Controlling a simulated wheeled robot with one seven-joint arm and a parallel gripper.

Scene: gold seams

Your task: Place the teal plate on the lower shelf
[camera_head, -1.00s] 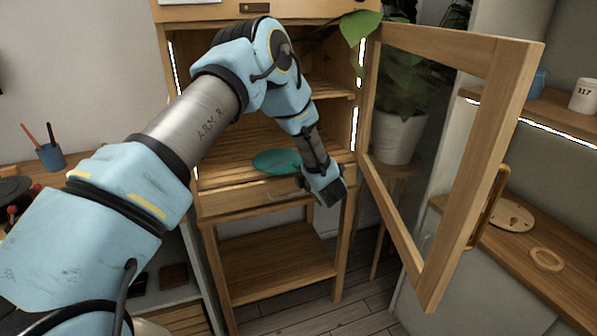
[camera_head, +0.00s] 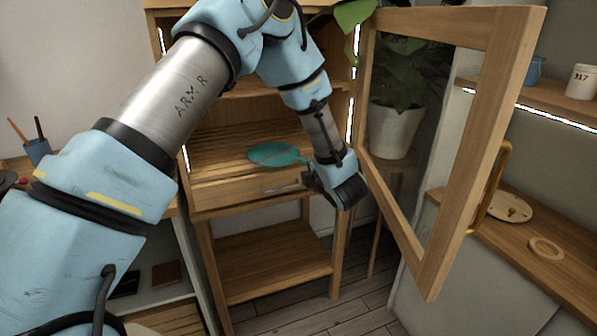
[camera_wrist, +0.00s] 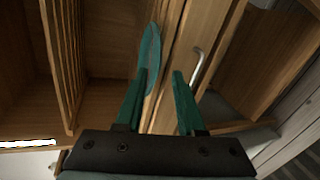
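The teal plate (camera_head: 272,153) lies on the slatted cabinet floor (camera_head: 215,160), just above the drawer, near its front edge. My gripper (camera_head: 310,178) is at the right front of the plate, low beside the drawer front. In the wrist view the plate (camera_wrist: 151,48) shows nearly edge-on beyond the left fingertip. My two teal fingers (camera_wrist: 160,73) are apart. I cannot tell whether the left finger touches the plate. The lower shelf (camera_head: 270,263) is the bare wooden board beneath the drawer.
The open glass door (camera_head: 448,240) stands to the right of my gripper. The drawer handle (camera_head: 282,188) juts out near it. A potted plant (camera_head: 393,130) stands behind the door. The right wall shelf holds a white mug (camera_head: 582,82).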

